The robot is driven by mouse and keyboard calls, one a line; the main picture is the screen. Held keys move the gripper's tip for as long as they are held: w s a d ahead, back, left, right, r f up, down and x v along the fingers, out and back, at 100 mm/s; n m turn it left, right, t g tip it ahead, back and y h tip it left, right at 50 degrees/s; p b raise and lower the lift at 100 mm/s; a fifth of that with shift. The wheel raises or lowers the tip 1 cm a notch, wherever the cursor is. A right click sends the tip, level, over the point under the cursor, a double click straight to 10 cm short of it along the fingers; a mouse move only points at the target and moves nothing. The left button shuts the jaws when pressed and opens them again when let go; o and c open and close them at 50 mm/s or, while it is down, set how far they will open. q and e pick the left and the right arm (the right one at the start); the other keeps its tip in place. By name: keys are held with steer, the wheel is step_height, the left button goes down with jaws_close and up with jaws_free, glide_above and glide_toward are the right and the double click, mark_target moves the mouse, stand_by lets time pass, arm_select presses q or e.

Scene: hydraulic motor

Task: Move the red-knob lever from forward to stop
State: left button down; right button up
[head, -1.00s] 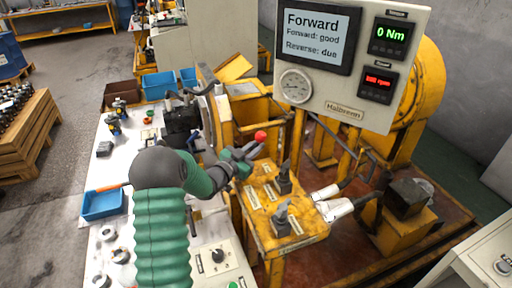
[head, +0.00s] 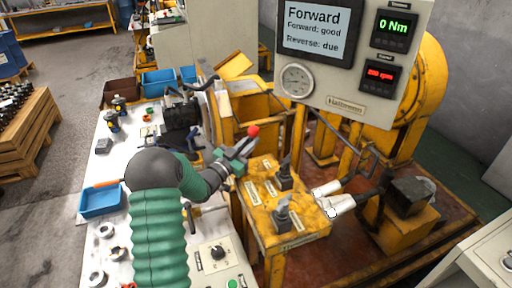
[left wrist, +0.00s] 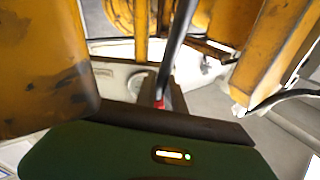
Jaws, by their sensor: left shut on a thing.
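The red knob (head: 253,131) tops a lever on the yellow control stand (head: 262,222), in the middle of the head view. My left gripper (head: 238,161) is shut on the lever just below the knob, which stands clear above the jaws. In the left wrist view a dark rod (left wrist: 178,48) runs up from the jaws, with a bit of red (left wrist: 160,103) at the jaw edge. The screen (head: 318,32) reads "Forward", with "Forward: good" and "Reverse: due" below. The lever's foot is hidden by the gripper. My right gripper is not in view.
A bench with blue bins (head: 158,84) and small parts is at left.

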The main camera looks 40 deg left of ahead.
arm_select(q)
steer(key=shift+s+a+f+n+t+y+b, duration=0.1)
steer(key=shift+s+a+n+t+y+b, duration=0.05)
steer(key=shift+s+a+n+t+b, duration=0.2)
steer(key=shift+s+a+f+n+t+y+b, duration=0.1)
steer(key=shift+s+n+t+b, duration=0.15)
steer(key=shift+s+b, duration=0.25)
steer(key=shift+s+a+n+t+y+b, duration=0.2)
steer(key=shift+s+a+t+b, duration=0.1)
steer(key=shift+s+b, duration=0.1)
steer(key=shift+s+r+t, duration=0.25)
steer(key=shift+t, duration=0.05)
steer(key=shift+s+a+r+n, duration=0.1)
steer(key=shift+r+n, duration=0.1)
steer(key=shift+n, duration=0.1)
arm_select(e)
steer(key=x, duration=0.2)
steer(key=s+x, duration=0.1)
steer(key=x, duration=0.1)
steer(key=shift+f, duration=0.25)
arm_select(q)
steer(key=c, duration=1.4)
jaws_free()
steer(key=shift+c, duration=0.2)
steer(key=v, duration=1.2)
steer(key=shift+f, duration=0.2)
